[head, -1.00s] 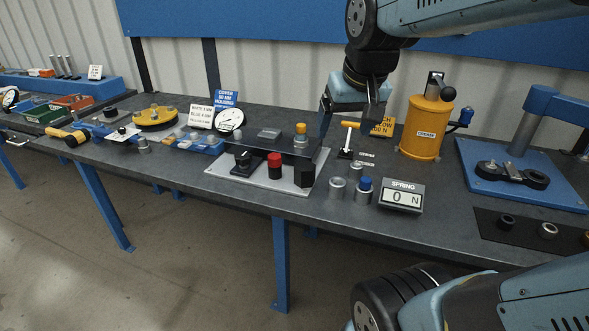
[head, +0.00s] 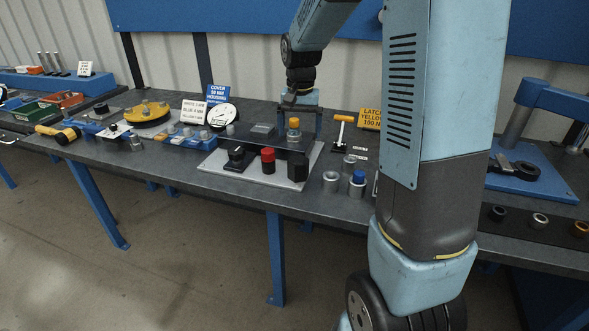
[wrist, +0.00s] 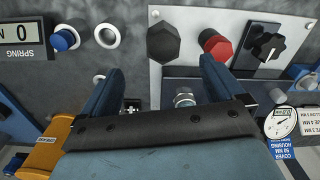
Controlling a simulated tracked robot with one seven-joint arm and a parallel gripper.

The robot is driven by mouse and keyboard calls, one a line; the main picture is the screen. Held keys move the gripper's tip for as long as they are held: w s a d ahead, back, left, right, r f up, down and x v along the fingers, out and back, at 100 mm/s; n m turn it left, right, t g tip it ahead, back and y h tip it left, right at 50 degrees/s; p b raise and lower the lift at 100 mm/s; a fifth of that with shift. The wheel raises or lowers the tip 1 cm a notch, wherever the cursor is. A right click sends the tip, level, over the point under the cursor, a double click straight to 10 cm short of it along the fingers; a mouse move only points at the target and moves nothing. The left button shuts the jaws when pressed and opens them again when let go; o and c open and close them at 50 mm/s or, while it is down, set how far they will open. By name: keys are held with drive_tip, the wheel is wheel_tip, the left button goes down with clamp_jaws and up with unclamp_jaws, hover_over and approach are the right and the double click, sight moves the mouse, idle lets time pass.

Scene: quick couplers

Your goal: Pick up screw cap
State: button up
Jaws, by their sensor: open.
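In the wrist view the hexagonal cap (wrist: 163,42) and red cap (wrist: 215,43) lie beyond my fingertips. I cannot tell for certain which piece is the screw cap. My gripper (head: 300,122) is open, pointing down over the back of the plate, with nothing held.
A blue-topped cylinder (head: 357,184) and a silver ring (head: 330,182) stand right of the plate. A dial gauge (head: 220,115) stands behind left. The spring display (wrist: 22,35) shows in the wrist view. My arm hides the bench's right middle.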

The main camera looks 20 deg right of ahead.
sight(298, 160)
drive_tip(key=f, duration=0.6)
drive_tip(key=w+f, duration=0.1)
drive_tip(key=f, duration=0.2)
drive_tip(key=shift+f, duration=0.2)
drive_tip(key=shift+w+f, duration=0.15)
drive_tip(key=shift+f, duration=1.25)
drive_tip(key=shift+w+f, duration=0.15)
drive_tip(key=shift+f, duration=1.2)
drive_tip(key=c, duration=1.2)
